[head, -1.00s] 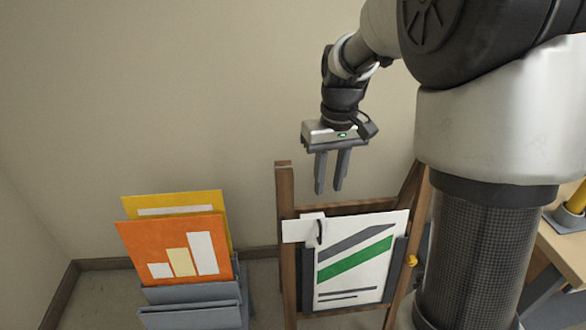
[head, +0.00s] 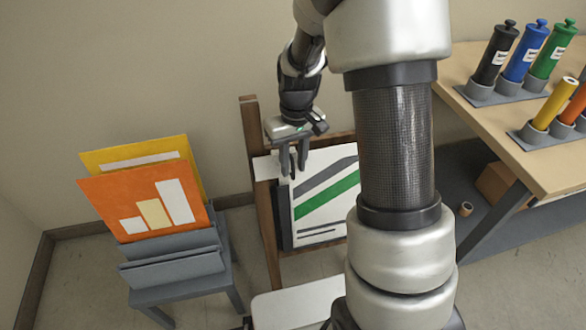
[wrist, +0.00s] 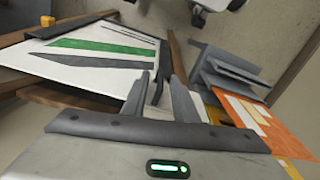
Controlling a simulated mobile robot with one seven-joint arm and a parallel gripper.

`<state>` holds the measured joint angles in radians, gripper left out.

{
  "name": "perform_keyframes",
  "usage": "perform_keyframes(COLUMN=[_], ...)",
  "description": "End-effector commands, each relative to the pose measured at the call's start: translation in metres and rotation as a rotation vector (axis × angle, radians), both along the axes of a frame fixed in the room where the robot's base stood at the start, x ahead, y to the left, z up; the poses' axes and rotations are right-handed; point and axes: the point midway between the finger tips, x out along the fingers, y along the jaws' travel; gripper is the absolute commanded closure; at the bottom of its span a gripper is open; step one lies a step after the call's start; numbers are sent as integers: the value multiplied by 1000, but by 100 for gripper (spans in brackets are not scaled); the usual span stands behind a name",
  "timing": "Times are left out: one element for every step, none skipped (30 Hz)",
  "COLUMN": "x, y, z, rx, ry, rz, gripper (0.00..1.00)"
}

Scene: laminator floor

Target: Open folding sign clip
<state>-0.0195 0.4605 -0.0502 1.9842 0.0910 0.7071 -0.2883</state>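The folding sign has a brown wooden frame (head: 263,190) and holds a white sheet (head: 327,200) with grey and green stripes. Grey clip strips run along the sheet's sides; the left one (head: 285,222) shows in the head view. A small white tab (head: 266,166) sits at the sheet's upper left. My gripper (head: 292,176) is at this corner, fingers pointing down and apart. In the wrist view the fingers (wrist: 162,80) reach the sheet's edge, with a small dark piece between them. Contact cannot be told.
A grey rack (head: 175,262) with orange (head: 150,200) and yellow (head: 130,152) boards stands left of the sign. A wooden table (head: 500,130) with several coloured rolls in holders is at the right. A brown box (head: 497,188) is under it. The wall is close behind the sign.

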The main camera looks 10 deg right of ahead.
Motion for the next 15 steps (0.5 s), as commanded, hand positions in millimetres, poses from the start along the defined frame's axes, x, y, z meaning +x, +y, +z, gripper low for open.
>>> perform_keyframes(x=[-1, -1, -1, 0, 0, 0, 0, 0, 0, 0, 0, 0, 0, 0, 0], y=[0, 0, 0, 1, 1, 1, 1, 1, 1, 1, 1, 1, 1, 1, 1], z=[-6, -8, -10, -11, -12, -12, -12, -12, -12, -12, -12, -12, -12, -12, -12], rx=[0, 0, 0, 0, 0, 0, 0, 0, 0, 0, 0, 0, 0, 0, 0], ry=[3, 2, 1, 1, 0, 0, 0, 0, 0, 0, 0, 0, 0, 0, 0], rz=[0, 0, 0, 0, 0, 0, 0, 0, 0, 0, 0, 0, 0, 0, 0], gripper=[74, 74, 74, 74, 74, 74, 74, 74, 74, 74, 74, 74, 74, 79, 85])
